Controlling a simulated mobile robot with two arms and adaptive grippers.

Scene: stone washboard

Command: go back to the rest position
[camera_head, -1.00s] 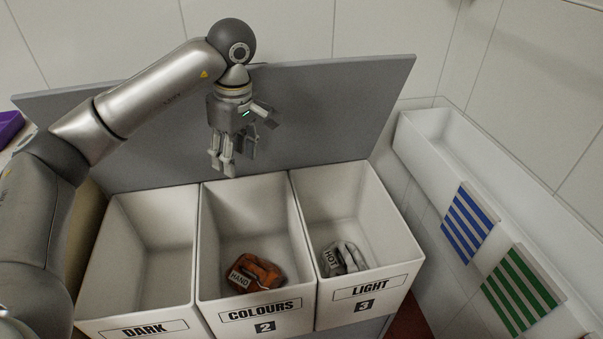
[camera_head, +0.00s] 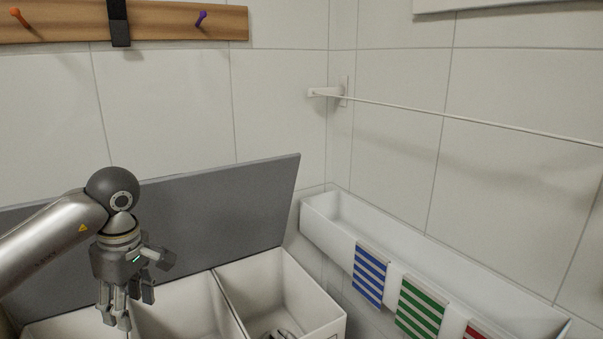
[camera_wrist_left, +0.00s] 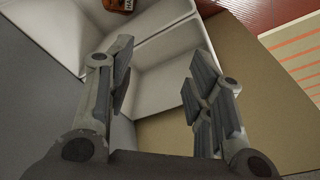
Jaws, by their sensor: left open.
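My left gripper (camera_head: 122,308) is open and empty, hanging with its fingers pointing down in front of the grey raised lid (camera_head: 225,210), over the back of the white bins. In the left wrist view its two fingers (camera_wrist_left: 155,75) are spread apart, with nothing between them but the bin walls below. The right bin (camera_head: 318,310) shows part of a grey-white item (camera_head: 278,334) at the bottom edge. In the left wrist view an orange-brown item (camera_wrist_left: 118,4) lies in a bin at the top edge. My right gripper is not in view.
A white trough (camera_head: 400,248) with blue-striped (camera_head: 369,275) and green-striped (camera_head: 420,308) cloths on its front runs along the right wall. A thin line (camera_head: 460,117) stretches from a wall bracket (camera_head: 325,92). A wooden peg rail (camera_head: 180,22) hangs upper left. The air right of my gripper is clear.

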